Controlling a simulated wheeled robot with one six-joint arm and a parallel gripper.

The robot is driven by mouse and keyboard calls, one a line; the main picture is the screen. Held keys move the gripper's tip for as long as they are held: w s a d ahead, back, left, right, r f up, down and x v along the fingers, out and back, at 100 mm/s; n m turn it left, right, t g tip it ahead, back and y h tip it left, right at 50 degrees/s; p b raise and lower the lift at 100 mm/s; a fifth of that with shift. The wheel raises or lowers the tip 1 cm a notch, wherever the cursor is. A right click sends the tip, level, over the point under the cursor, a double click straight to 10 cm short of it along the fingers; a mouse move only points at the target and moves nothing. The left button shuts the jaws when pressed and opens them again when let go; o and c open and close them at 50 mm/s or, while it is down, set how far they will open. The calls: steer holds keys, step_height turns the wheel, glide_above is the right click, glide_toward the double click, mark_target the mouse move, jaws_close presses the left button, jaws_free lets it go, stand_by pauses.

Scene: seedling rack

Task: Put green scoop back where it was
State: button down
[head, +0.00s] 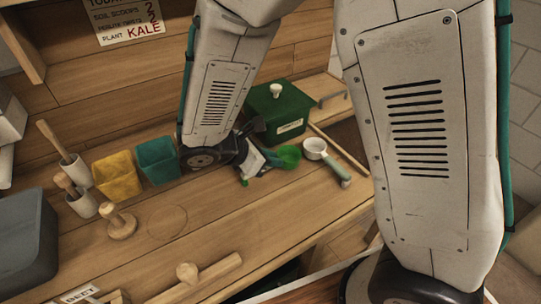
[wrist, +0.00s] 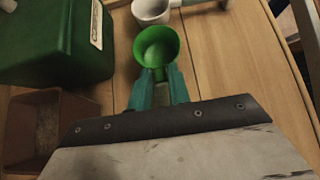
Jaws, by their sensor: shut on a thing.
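The green scoop (head: 289,156) is at the right part of the wooden bench, in front of the green lidded bin (head: 276,112). My gripper (head: 268,160) is shut on its handle end. In the wrist view the scoop's round cup (wrist: 156,47) sticks out ahead of my gripper (wrist: 158,84), its open side facing the camera. Most of its handle is hidden between the fingers. I cannot tell whether the scoop touches the bench. A white scoop (head: 314,149) with a pale green handle lies just right of it and also shows at the top of the wrist view (wrist: 151,10).
Left of my arm stand a teal pot (head: 158,160), a yellow pot (head: 117,176) and a wooden tamper (head: 120,223). A faint round mark (head: 167,222) is on bare bench. A brown pot (wrist: 50,128) is beside the bin.

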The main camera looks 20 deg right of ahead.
steer(key=shift+f, duration=0.55)
steer(key=c, duration=1.2)
jaws_free()
steer(key=shift+c, duration=0.2)
steer(key=v, duration=0.7)
steer(key=shift+a+r, duration=0.2)
steer(key=shift+a, duration=0.15)
